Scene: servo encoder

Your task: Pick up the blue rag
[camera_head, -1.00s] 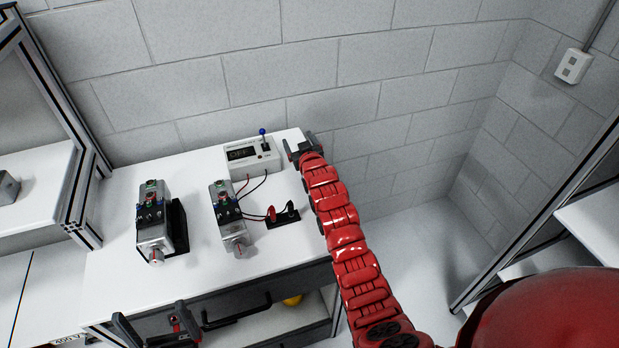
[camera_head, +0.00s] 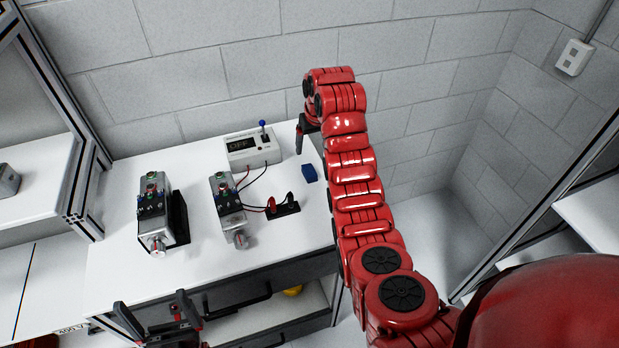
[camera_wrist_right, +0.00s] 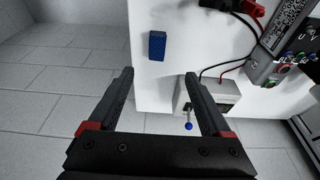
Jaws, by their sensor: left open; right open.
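The blue rag (camera_head: 309,172) is a small folded block on the white table (camera_head: 205,262), near its right edge. It also shows in the right wrist view (camera_wrist_right: 157,46), beyond and between my open fingertips. My right gripper (camera_head: 301,140) is raised near the table's back right corner, behind the rag and apart from it. In the right wrist view its two fingers (camera_wrist_right: 158,75) are spread with nothing between them. My left gripper (camera_head: 152,308) is open and empty at the table's front left edge, far from the rag.
A white box with an OFF display and blue-knobbed lever (camera_head: 252,147) stands left of the rag. Two grey servo units (camera_head: 155,215) (camera_head: 226,205) stand further left. A black stand with red and black clips (camera_head: 283,206) sits in front of the rag. A wall is behind.

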